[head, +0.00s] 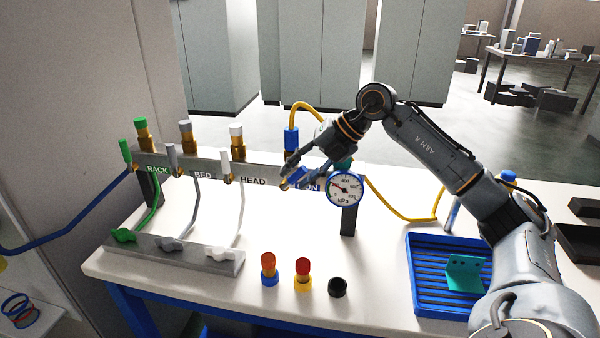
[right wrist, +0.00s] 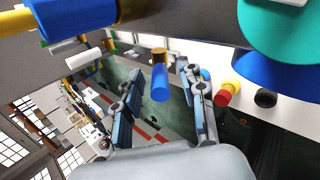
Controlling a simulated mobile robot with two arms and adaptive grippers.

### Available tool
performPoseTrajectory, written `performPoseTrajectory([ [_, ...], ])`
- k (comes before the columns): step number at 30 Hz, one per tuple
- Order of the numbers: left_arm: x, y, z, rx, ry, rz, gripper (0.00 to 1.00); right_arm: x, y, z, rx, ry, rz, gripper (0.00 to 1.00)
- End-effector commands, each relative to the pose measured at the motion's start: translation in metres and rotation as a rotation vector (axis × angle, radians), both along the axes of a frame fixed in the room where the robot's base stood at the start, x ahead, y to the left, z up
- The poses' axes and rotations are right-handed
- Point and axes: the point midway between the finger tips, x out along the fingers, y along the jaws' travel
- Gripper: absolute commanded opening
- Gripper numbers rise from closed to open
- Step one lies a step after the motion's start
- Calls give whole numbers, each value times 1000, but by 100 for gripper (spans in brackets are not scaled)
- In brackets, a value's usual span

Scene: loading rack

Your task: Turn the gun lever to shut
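The rack's blue gun lever (head: 297,175) is at the right part of the grey bar, by a label that is partly covered by my gripper. In the right wrist view the blue lever (right wrist: 160,84) hangs from a brass fitting (right wrist: 159,55) and lies between my fingers. My right gripper (head: 287,174) reaches in from the right at the lever. In the right wrist view its fingers (right wrist: 160,72) stand apart on both sides of the lever, with visible gaps. My left gripper is out of view.
Green (head: 125,151), grey (head: 171,157) and white (head: 226,164) levers sit left along the bar. A pressure gauge (head: 345,188) is close right of my gripper. A yellow hose (head: 405,213) runs behind. A blue tray (head: 425,297) is at right.

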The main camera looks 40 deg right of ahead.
Motion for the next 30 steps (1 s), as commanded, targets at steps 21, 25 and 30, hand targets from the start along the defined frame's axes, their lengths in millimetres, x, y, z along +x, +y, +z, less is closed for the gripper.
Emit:
performPoseTrajectory([
  [21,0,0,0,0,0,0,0,-48,-44,75,-1,-3,-2,40],
  [25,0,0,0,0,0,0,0,-55,-50,86,0,-1,-2,40],
  [30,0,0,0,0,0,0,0,-59,-53,91,0,1,1,40],
])
